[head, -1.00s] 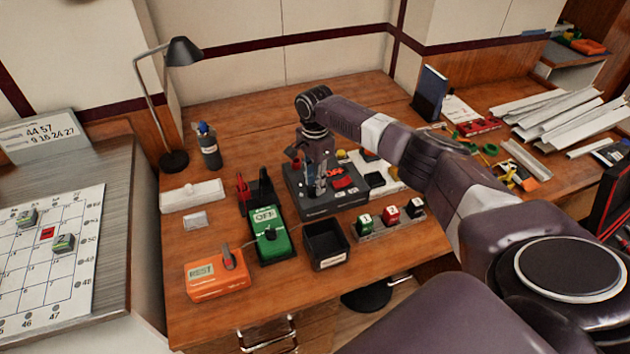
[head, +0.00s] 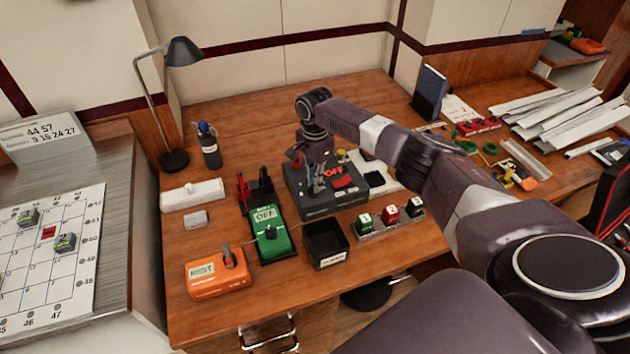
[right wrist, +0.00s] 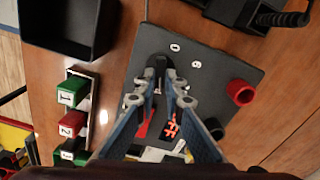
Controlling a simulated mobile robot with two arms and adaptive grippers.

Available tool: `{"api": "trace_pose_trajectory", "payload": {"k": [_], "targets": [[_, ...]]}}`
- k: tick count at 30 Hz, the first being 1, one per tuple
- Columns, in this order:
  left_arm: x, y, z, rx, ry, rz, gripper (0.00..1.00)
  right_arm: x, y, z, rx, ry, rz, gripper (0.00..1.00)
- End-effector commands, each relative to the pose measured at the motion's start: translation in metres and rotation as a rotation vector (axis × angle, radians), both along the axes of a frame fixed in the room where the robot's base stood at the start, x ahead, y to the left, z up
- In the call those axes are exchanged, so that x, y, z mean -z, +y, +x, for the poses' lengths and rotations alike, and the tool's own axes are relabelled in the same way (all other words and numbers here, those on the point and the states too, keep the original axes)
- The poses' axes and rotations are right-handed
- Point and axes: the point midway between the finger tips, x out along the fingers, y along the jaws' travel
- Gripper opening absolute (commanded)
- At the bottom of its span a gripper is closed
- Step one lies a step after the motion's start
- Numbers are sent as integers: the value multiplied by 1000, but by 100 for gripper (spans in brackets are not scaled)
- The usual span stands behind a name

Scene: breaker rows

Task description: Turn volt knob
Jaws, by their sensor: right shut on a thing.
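The dark grey box (head: 322,208) stands on the wooden desk. It shows red OFF lettering and red parts on its top. In the right wrist view the box (right wrist: 205,45) has white marks, including a 0 and a 6, around a black knob (right wrist: 158,62). My right gripper (head: 316,186) points down over the left part of the box. In the right wrist view its fingers (right wrist: 166,84) are shut on the black knob, hiding part of it. The knob's exact pointing direction is hard to read. My left gripper is not in view.
A lamp (head: 174,160) and bottle (head: 209,150) stand at back left.

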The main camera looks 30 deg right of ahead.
Motion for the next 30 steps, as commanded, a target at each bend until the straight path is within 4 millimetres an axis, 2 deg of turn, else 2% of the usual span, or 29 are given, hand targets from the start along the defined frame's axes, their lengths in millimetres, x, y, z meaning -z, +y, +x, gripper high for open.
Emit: {"api": "trace_pose_trajectory", "payload": {"k": [5,12,30], "targets": [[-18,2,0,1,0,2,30,-5,1,0,-80,1,3,0],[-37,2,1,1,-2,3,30,-4,2,2,-276,1,4,0],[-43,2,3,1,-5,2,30,-2,4,7,-848,-3,3,0]]}}
